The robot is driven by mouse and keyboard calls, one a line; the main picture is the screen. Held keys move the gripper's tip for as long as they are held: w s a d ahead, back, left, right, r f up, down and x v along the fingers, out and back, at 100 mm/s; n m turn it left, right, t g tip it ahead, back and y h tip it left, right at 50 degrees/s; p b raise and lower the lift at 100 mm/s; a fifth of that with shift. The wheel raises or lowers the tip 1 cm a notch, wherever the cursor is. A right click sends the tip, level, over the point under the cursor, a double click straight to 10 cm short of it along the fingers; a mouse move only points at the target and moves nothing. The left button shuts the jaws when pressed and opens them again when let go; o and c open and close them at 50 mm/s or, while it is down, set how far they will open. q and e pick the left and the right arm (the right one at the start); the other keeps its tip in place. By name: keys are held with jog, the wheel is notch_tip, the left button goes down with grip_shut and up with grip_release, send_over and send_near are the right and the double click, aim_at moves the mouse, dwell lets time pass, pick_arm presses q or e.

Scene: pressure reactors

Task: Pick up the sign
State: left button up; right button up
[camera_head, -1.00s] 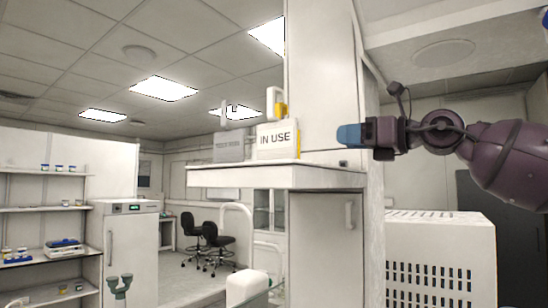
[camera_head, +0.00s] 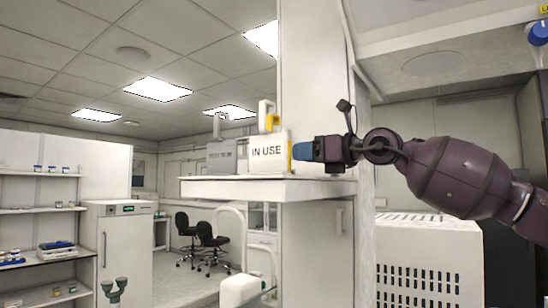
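A white sign reading "IN USE" (camera_head: 266,153) stands upright on a white ledge (camera_head: 237,188). It has a yellow edge on its right and a yellow and white piece at the top. A similar grey sign (camera_head: 221,156) stands just left of it, its lettering too faint to read. My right gripper (camera_head: 304,151), with blue fingertips, comes in from the right at the sign's height. Its tips are right beside the sign's yellow edge; I cannot tell whether they touch. The fingers show side-on, so their opening is hidden.
A tall white cabinet panel (camera_head: 312,75) rises behind the ledge. A white slotted box (camera_head: 430,245) is below my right arm. Shelves (camera_head: 42,210) and a white fridge-like unit (camera_head: 124,250) stand at left. Dark chairs (camera_head: 208,236) are farther back.

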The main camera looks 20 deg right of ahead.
jog(key=shift+r+x, duration=0.2)
jog(key=shift+x, duration=0.85)
jog(key=shift+w+a+f, duration=0.1)
jog(key=shift+w+a, duration=0.05)
jog(key=shift+w, duration=0.1)
jog(key=shift+c, duration=0.3)
grip_shut()
jog(key=shift+s, duration=0.1)
